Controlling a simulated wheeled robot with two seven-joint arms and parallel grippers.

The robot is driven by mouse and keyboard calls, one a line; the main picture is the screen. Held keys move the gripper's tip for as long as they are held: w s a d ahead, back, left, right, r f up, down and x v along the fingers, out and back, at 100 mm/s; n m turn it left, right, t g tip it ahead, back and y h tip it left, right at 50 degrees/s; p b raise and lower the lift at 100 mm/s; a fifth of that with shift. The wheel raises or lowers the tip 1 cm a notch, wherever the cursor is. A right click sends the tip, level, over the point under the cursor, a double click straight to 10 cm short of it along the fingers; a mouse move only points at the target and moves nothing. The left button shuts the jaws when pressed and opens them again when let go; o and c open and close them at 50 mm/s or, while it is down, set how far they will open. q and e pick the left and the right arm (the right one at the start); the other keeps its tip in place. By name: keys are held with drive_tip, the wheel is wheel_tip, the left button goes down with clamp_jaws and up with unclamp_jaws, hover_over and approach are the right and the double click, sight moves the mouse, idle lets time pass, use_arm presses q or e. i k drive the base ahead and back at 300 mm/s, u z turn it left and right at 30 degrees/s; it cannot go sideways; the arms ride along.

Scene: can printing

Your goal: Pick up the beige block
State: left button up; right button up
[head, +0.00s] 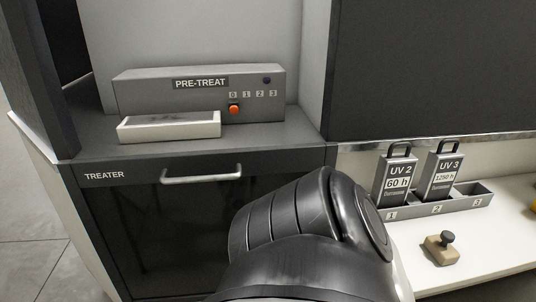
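A small beige block (441,253) with a dark round knob on top sits on the white counter at the lower right of the head view. It stands in front of the grey numbered rack, apart from it. Neither gripper shows in the head view. A thick black link of one of my arms fills the bottom middle, left of the block, and does not cover it.
The grey rack (438,209) holds two cartridges, UV 2 (396,178) and UV 3 (440,176); slot 3 is empty. A PRE-TREAT unit (150,93) and an off-white tray (168,131) stand on the treater (125,199). The counter (490,235) right of the block is clear.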

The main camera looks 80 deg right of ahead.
sight(440, 246)
drive_tip(key=k, duration=1.25)
drive_tip(key=z, duration=0.1)
